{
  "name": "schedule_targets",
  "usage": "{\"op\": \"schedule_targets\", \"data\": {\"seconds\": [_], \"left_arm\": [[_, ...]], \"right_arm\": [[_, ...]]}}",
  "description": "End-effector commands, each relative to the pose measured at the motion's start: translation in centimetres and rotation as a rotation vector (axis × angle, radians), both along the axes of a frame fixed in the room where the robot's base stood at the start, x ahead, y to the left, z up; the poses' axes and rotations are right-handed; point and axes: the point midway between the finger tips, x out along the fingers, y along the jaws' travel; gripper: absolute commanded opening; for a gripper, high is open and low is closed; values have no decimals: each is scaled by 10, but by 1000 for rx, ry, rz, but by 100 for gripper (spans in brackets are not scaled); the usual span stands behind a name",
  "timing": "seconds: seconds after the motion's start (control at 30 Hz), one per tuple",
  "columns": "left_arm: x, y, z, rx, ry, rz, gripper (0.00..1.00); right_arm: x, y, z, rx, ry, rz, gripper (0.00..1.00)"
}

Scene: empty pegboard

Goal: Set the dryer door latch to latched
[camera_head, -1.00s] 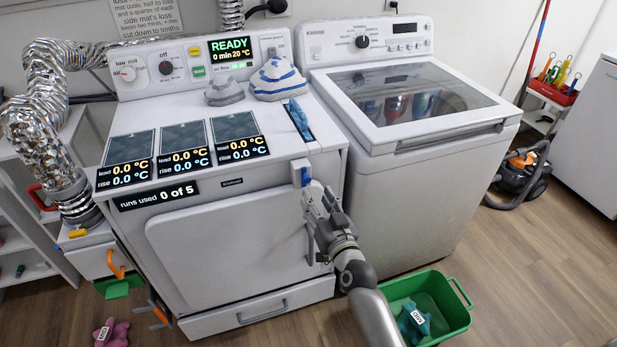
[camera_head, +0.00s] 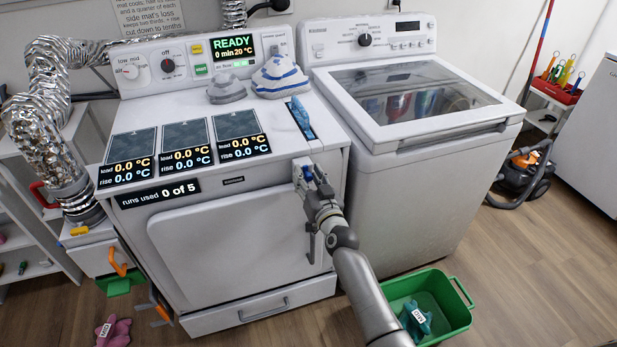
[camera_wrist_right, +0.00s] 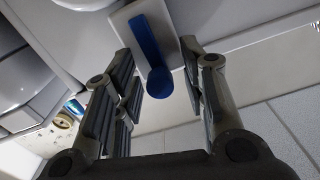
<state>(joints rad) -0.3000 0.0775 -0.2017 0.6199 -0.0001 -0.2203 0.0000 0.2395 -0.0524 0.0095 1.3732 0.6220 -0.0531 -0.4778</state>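The dryer (camera_head: 215,232) stands at the left with its door closed or nearly so. The dryer door latch is a small blue lever on a white plate at the front's upper right corner (camera_head: 307,174). In the right wrist view the blue latch lever (camera_wrist_right: 149,48) ends in a round knob between my fingers. My right gripper (camera_wrist_right: 160,82) is open around the lever, with gaps visible on both sides. In the head view my right gripper (camera_head: 315,185) partly covers the latch. My left gripper is not in view.
A grey door handle (camera_head: 310,243) is just below my right gripper. A washer (camera_head: 420,185) stands to the right, close to my arm. A green bin (camera_head: 453,305) is on the floor beside my forearm.

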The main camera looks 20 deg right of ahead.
Motion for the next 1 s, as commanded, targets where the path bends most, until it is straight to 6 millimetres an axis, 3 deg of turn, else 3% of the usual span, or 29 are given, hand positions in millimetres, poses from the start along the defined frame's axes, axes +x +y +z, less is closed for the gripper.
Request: {"op": "schedule_targets", "data": {"seconds": [0.03,0.27,0.57,0.83,1.0], "left_arm": [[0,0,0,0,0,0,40],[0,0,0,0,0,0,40],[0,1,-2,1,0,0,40],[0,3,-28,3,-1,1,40],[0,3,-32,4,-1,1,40]], "right_arm": [[0,0,0,0,0,0,29],[0,0,0,1,0,0,0],[0,0,-3,6,1,1,0],[0,0,-35,8,3,1,0],[0,1,-41,10,2,1,0]]}}
